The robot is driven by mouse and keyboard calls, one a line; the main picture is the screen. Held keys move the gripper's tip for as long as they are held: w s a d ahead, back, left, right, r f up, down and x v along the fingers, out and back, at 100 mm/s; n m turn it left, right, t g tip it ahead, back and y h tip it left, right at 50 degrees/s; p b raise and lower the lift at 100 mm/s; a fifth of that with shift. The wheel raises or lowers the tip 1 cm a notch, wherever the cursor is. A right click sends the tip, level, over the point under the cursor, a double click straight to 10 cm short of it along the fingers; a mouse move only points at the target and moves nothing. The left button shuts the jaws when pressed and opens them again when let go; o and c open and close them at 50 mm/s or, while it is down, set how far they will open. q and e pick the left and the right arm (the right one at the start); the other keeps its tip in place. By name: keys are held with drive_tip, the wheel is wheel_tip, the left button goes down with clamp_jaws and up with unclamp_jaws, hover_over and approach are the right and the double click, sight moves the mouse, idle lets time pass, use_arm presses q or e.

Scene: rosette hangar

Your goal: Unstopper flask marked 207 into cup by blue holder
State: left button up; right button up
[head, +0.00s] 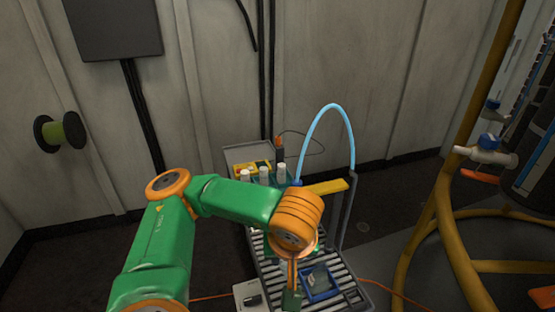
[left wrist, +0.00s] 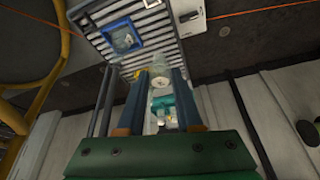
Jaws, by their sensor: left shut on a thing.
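My left gripper (head: 291,288) hangs low over the slatted cart top in the head view, its fingers partly hidden by my wrist. In the left wrist view the left gripper (left wrist: 159,85) is shut on a small pale round thing (left wrist: 160,82), perhaps a stopper; a teal part (left wrist: 160,106) shows behind it. Several pale-topped upright vessels (head: 264,174) stand in a row at the cart's back; no number is readable. A blue square holder (head: 332,291) sits just right of the gripper, also in the left wrist view (left wrist: 121,38). The cup cannot be made out. My right gripper is not in view.
The slatted cart (head: 268,262) has a yellow bar (head: 326,187) and an arching light-blue hose (head: 322,110). A white box (head: 247,294) lies left of the gripper. Yellow pipes (head: 435,225) stand at the right. A grey wall is behind.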

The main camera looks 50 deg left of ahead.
use_arm(q)
drive_tip(key=shift+d+f+n+g+y+b, duration=0.15)
drive_tip(key=shift+d+f+n+b, duration=0.45)
drive_tip(key=shift+f, duration=2.2)
drive_tip(key=shift+d+f+n+g+y+b, duration=0.1)
drive_tip(key=shift+f+n+b, duration=0.55)
drive_tip(key=shift+f, duration=2.2)
drive_tip(key=shift+d+f+n+g+y+b, duration=0.25)
drive_tip(key=shift+f+b, duration=0.8)
drive_tip(key=shift+f, duration=1.75)
drive_tip(key=shift+r, duration=0.15)
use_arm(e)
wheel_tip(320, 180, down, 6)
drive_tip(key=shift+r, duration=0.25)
use_arm(q)
drive_tip(key=shift+d+f+b, duration=0.1)
drive_tip(key=shift+f+b, duration=0.2)
drive_tip(key=shift+b, duration=0.1)
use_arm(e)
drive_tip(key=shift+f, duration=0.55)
use_arm(q)
drive_tip(key=shift+f+b, duration=1)
drive_tip(key=shift+b, duration=0.2)
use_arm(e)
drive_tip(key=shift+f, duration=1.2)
